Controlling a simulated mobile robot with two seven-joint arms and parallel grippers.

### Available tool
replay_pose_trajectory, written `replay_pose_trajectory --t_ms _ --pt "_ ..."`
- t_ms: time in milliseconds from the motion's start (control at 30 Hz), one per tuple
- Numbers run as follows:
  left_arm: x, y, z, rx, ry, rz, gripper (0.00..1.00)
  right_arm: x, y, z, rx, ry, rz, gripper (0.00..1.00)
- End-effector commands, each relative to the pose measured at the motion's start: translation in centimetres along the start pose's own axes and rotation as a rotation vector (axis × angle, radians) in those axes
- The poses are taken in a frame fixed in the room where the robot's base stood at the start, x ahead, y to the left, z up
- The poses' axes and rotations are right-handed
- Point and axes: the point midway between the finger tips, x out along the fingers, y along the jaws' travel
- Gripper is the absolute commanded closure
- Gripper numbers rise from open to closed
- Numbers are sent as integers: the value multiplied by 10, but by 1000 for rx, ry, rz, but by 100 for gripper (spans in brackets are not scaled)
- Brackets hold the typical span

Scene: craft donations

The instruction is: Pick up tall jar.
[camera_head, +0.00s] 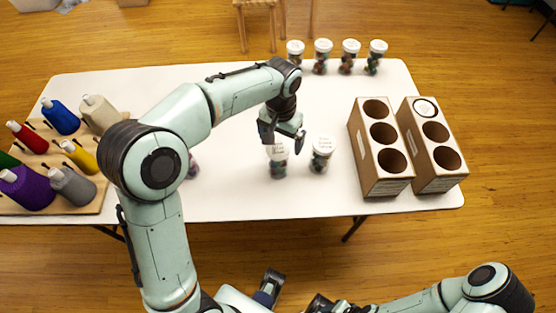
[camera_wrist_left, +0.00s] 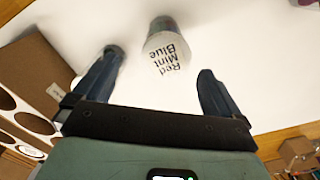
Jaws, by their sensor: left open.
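Several clear jars with white lids and coloured contents stand on the white table. One jar (camera_head: 278,165) is just below my left gripper (camera_head: 284,136), which partly covers its lid. A second jar (camera_head: 321,155) stands just right of it. A third jar (camera_head: 193,168) is mostly hidden by my left arm. I cannot tell which jar is the tall one. Parts of my right arm show at the bottom edge; its jaws are unclear.
Several more jars (camera_head: 323,57) stand in a row at the table's back edge. Two cardboard boxes (camera_head: 366,160) with round holes stand at the right; one hole holds a white-lidded jar (camera_head: 426,108). A wooden rack (camera_head: 95,207) of thread cones is at the left.

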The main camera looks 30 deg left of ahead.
Motion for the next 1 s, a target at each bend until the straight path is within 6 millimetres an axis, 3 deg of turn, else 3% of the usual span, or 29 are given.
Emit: replay_pose_trajectory --t_ms 200,433,700,1000 --pt "40 -1 0 0 -3 -1 1 6 2 0 0 -2 0 57" --pt "56 -2 0 -1 -3 -1 1 8 3 0 0 -3 1 57" --pt "95 -8 0 0 -4 -1 1 11 4 -1 0 1 0 57" --pt "102 -8 -1 0 0 0 1 11 3 -1 0 2 -1 57"
